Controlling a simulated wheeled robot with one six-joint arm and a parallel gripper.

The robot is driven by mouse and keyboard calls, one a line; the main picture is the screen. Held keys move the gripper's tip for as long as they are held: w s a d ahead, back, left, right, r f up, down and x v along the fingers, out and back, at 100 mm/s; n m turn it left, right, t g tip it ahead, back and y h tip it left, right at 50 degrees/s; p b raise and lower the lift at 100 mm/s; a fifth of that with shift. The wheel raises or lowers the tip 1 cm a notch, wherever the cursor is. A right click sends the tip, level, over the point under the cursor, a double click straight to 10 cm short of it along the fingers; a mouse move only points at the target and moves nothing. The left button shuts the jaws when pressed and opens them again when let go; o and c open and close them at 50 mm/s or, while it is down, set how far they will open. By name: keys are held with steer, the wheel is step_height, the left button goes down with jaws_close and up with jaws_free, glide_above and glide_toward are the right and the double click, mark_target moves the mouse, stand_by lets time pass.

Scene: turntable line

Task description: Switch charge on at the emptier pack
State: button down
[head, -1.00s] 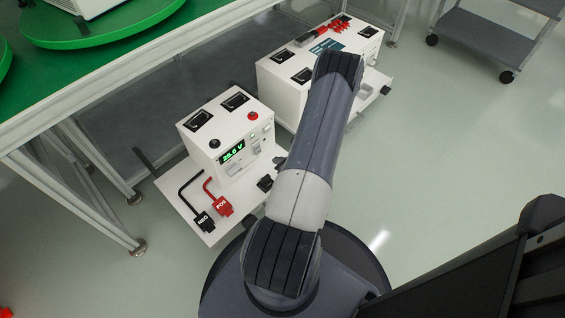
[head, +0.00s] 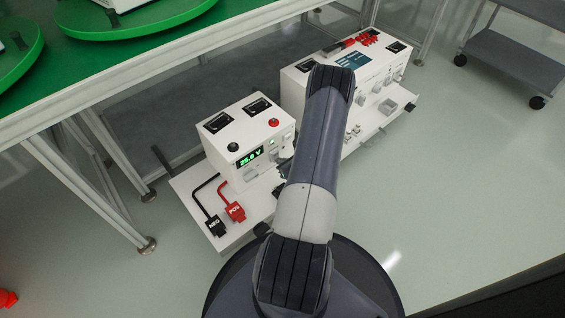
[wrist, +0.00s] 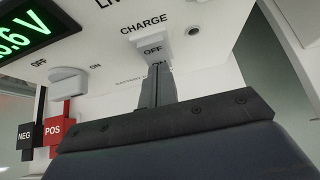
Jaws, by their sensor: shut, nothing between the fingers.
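A white pack (head: 222,145) with a green voltage display (head: 250,157) stands on a low shelf in the head view. The wrist view shows part of that display (wrist: 28,35), ending in .6 V. Another lever (wrist: 68,79), between OFF and ON labels, sits to the left. In the head view my arm hides most of the gripper.
Black NEG (head: 214,226) and red POS (head: 236,211) connectors lie on the shelf before the pack. A larger white unit (head: 297,92) stands behind, partly hidden by my arm. The green-topped table (head: 75,50) is at left, a grey cart (head: 510,62) at back right. Floor at right is clear.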

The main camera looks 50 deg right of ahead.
steer(key=shift+w+f, duration=0.1)
steer(key=shift+w, duration=0.05)
steer(key=shift+r, duration=0.9)
